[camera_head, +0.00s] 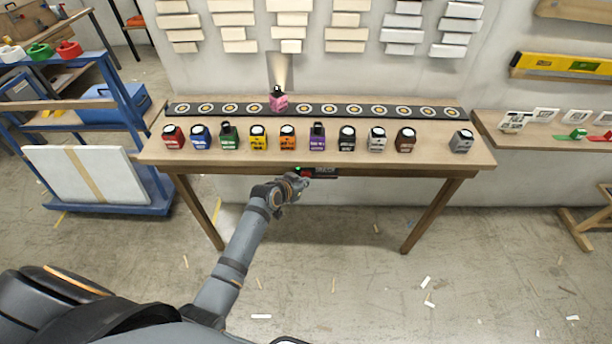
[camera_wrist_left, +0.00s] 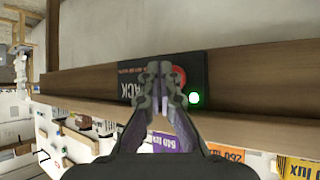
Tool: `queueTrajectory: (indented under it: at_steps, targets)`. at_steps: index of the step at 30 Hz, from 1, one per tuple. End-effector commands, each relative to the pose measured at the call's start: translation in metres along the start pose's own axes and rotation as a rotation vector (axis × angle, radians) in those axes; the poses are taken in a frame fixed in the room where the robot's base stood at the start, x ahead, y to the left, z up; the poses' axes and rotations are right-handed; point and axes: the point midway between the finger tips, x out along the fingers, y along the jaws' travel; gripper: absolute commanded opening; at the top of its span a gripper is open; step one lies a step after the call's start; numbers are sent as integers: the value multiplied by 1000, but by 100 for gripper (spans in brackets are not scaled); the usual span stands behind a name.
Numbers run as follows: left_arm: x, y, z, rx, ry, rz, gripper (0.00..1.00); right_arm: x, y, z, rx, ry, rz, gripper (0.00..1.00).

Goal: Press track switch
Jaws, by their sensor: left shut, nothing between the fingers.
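The track switch is a black plate (camera_head: 325,172) on the front edge of the wooden table, with a small green light at its left end. In the left wrist view the plate (camera_wrist_left: 131,72) shows white lettering reading "…ACK", part of a red button (camera_wrist_left: 181,75) and a lit green light (camera_wrist_left: 195,98). My left gripper (camera_head: 303,182) is at the plate's left part. Its shut, empty fingertips (camera_wrist_left: 160,70) cover part of the red button; whether they touch it I cannot tell. My right gripper is out of view.
A row of coloured lamps stands on the table (camera_head: 225,158). Behind it runs a dark track (camera_head: 365,110) with ringed discs; a pink lamp (camera_head: 278,103) on it shines up the wall. A blue cart (camera_head: 152,209) stands left. The floor before the table is clear apart from scraps.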

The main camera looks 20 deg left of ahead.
Motion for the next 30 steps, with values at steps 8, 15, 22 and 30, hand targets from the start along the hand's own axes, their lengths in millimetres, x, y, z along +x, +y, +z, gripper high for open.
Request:
queueTrajectory:
  at_steps: [8, 15, 22, 30]
  targets:
    - [0, 0, 0, 0, 0, 0, 0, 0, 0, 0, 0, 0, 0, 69]
    - [2, -1, -1, 0, 0, 0, 0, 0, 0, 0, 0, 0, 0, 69]
    - [6, -5, -5, 0, 0, 0, 0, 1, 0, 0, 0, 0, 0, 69]
    - [6, -4, -5, 0, 0, 0, 0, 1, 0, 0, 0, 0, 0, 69]
